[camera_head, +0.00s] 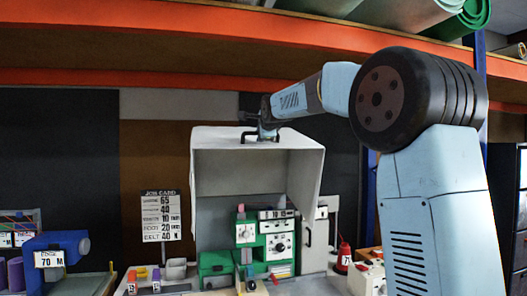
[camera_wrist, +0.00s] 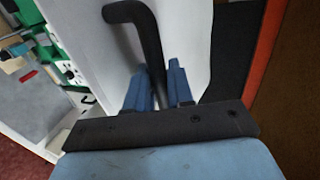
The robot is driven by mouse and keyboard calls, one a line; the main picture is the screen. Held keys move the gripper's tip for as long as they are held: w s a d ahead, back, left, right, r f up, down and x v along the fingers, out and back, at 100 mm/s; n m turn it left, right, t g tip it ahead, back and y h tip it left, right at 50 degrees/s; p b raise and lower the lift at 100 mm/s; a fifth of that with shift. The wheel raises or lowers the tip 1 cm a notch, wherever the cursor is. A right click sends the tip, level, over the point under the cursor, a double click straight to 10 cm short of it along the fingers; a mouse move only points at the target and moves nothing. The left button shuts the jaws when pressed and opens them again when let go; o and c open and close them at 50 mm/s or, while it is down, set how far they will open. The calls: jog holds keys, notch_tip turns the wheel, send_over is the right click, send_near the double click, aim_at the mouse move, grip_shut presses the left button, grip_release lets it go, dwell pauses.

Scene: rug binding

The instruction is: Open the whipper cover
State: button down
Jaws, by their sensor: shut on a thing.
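The whipper cover (camera_head: 240,142) is a white hood raised over a green and white machine (camera_head: 255,238), which shows beneath it in the head view. A black bar handle (camera_head: 262,132) is on the cover's upper front edge. My gripper (camera_head: 268,125) is at this handle. In the wrist view, my gripper (camera_wrist: 162,85) has its two blue fingers on either side of the black handle (camera_wrist: 148,35), shut on it. The cover's white panel (camera_wrist: 195,45) lies just behind the fingers. The far end of the handle is partly hidden by the gripper.
An orange-edged shelf (camera_head: 200,82) with rolled mats (camera_head: 470,17) runs above my arm. A job card (camera_head: 160,215) stands left of the machine. A blue device (camera_head: 60,255) is at the far left. A red bottle (camera_head: 344,258) stands right of the machine.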

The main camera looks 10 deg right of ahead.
jog(key=shift+w+a+r, duration=0.1)
jog(key=shift+w+r, duration=0.7)
jog(key=shift+r, duration=0.25)
jog(key=shift+w+r, duration=0.8)
jog(key=shift+r, duration=0.2)
jog(key=c, duration=1.2)
grip_release()
jog(key=shift+o, duration=0.2)
jog(key=shift+s, duration=0.1)
jog(key=v, duration=1.3)
jog(key=shift+s, duration=0.25)
